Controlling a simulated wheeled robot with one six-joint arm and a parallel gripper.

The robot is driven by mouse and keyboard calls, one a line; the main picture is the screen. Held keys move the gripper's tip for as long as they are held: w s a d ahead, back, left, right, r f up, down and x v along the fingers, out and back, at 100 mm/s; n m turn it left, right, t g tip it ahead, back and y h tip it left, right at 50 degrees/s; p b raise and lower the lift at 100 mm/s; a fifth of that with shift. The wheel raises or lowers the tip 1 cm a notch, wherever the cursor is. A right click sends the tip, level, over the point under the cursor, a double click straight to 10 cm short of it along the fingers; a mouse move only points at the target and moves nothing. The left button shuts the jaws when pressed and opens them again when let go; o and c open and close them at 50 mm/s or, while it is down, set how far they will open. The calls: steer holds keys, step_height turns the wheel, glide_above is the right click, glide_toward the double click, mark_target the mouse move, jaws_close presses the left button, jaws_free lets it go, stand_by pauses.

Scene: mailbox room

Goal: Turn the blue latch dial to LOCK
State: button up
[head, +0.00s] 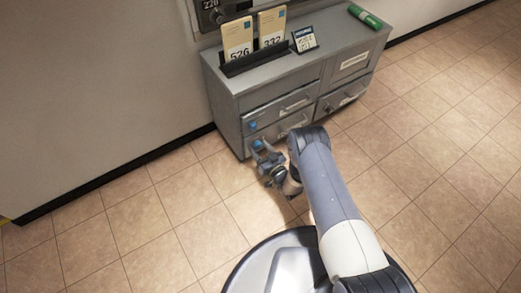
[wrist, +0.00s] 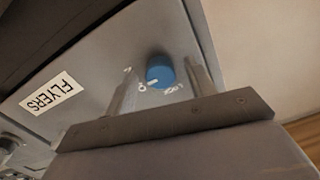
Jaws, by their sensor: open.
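The blue latch dial (wrist: 159,72) is on a grey drawer front in the wrist view. A short white mark on its lower left edge points towards a small white character. More white lettering is printed below the dial, upside down and too small to read surely. My gripper (wrist: 163,88) is open, with one finger on each side of the dial; contact cannot be told. In the head view my gripper (head: 264,156) is at the lower left drawer, close to a blue dial (head: 258,144). A second blue dial (head: 253,125) sits on the drawer above.
A label reading FLYERS (wrist: 54,92) shows upside down. The grey cabinet (head: 237,108) bears a card rack (head: 253,61), a small calendar-like stand (head: 304,39) and a green cylinder (head: 365,16). Tiled floor (head: 140,225) lies free to the left.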

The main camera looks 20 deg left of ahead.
steer(key=shift+c, duration=0.5)
steer(key=c, duration=0.9)
steer(key=shift+o, duration=0.2)
steer(key=shift+n, duration=0.4)
steer(key=n, duration=0.3)
steer(key=shift+n, duration=0.3)
steer(key=n, duration=0.4)
steer(key=shift+n, duration=0.3)
steer(key=n, duration=0.4)
steer(key=shift+n, duration=2.5)
